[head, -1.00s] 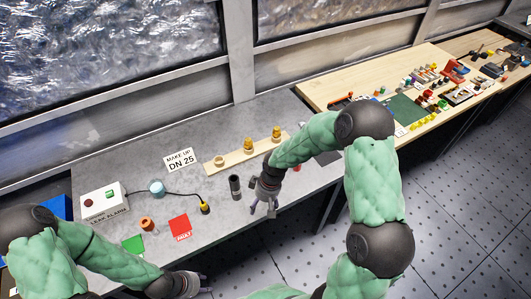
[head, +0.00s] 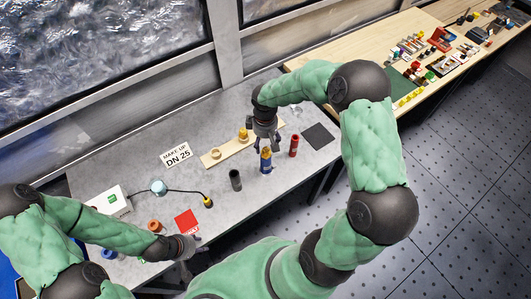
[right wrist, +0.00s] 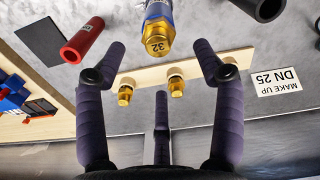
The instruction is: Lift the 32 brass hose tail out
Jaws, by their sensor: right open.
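The brass hose tail marked 32 (right wrist: 157,38) sits in the end of an upright blue hose piece (right wrist: 157,10). In the head view the brass top (head: 265,153) shows above the blue hose (head: 265,167) on the grey bench. My right gripper (head: 265,146) is open and empty, fingers pointing down, just behind and above the brass top. In the right wrist view the fingers (right wrist: 160,60) are spread, with the 32 brass part between and beyond their tips; I see no contact. My left gripper (head: 190,250) is low at the bench's front edge, its fingers unclear.
A red tube (head: 294,146) stands right of the blue hose, a dark grey tube (head: 235,180) left. Behind is a wooden strip (head: 228,150) with brass fittings (right wrist: 125,93). A black mat (head: 318,136) lies right.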

